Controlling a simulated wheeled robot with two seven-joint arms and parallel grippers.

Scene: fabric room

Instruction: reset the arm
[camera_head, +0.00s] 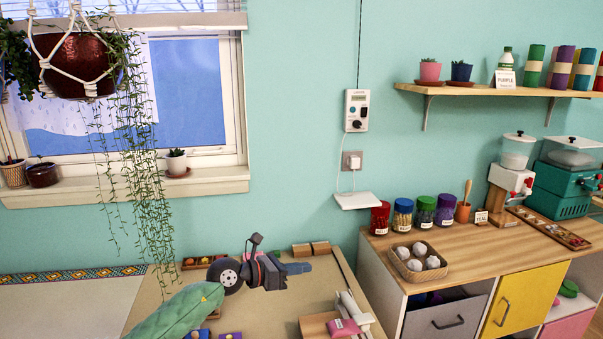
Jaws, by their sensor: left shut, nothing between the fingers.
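My left gripper (300,268) shows at the lower middle, over the light wooden table. Its dark body has a round wheel-like joint on its left, and its blue-grey fingers point right. The fingers are together with nothing held between them. A long green, padded shape (180,312) runs from the bottom edge up to this joint and covers part of the table. My right gripper is not in view.
The table (262,312) holds small coloured pieces, wooden blocks (311,248) and a white and pink item (345,325). A wooden-topped cabinet (455,243) with jars and a basket (418,262) stands right. A hanging plant (80,62) trails down at left.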

